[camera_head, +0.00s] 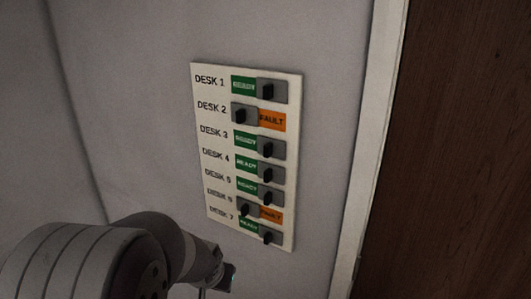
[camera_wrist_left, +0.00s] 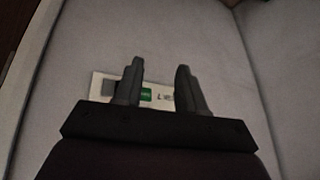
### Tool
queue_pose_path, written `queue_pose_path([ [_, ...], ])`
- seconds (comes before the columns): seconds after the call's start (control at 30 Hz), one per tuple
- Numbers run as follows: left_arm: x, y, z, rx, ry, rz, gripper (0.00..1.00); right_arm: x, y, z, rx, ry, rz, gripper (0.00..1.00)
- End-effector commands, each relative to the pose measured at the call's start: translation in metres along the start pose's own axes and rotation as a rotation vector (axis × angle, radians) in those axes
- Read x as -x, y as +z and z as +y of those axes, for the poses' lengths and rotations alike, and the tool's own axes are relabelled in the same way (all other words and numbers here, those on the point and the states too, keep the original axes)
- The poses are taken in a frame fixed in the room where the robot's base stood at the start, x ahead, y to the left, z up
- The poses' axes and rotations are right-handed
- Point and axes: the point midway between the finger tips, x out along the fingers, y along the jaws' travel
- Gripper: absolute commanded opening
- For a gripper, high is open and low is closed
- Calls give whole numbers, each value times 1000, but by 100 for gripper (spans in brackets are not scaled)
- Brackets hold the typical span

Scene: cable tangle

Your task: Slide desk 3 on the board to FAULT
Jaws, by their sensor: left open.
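The white board (camera_head: 245,226) hangs on the grey wall in the head view, with rows labelled desk 1 to desk 7. The desk 3 slider (camera_head: 267,149) sits at the right of its row, and green READY (camera_head: 246,141) shows to its left. My left arm comes in from the lower left, its gripper end (camera_head: 228,277) just below the board's bottom edge, partly hidden by the arm. In the left wrist view my left gripper (camera_wrist_left: 160,67) is open and empty, with part of the board (camera_wrist_left: 99,92) seen behind and between its fingers. My right gripper is out of view.
The desk 2 slider (camera_head: 241,115) sits left with orange FAULT showing; desk 6 also shows orange. Desks 1, 4, 5 and 7 show green. A pale door frame (camera_head: 372,150) and brown wooden panel (camera_head: 460,150) stand right of the board. The wall around the board is bare.

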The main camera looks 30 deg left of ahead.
Motion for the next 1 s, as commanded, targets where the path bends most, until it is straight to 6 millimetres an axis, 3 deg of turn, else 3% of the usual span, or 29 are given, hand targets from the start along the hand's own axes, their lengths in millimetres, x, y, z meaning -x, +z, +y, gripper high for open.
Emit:
queue_pose_path([
  [0.03, 8, -41, -40, 38, -72, 206, 40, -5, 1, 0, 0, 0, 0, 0],
  [0.1, 38, -98, -71, 34, -99, 499, 40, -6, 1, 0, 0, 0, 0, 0],
  [0.13, 53, -117, -75, 18, -85, 609, 40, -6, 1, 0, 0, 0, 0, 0],
  [0.23, 100, -164, -54, -65, 68, 892, 40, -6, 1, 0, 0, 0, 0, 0],
  [0.3, 122, -178, -26, -111, 215, 1000, 40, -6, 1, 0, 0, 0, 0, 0],
  [0.4, 142, -183, -3, -119, 355, 1068, 40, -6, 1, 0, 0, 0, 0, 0],
  [0.57, 140, -199, 7, -89, 400, 1077, 40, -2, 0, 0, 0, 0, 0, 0],
  [0.83, 112, -259, 32, -89, 398, 1075, 40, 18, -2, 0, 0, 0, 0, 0],
  [1.0, 99, -282, 42, -88, 395, 1076, 40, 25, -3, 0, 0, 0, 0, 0],
])
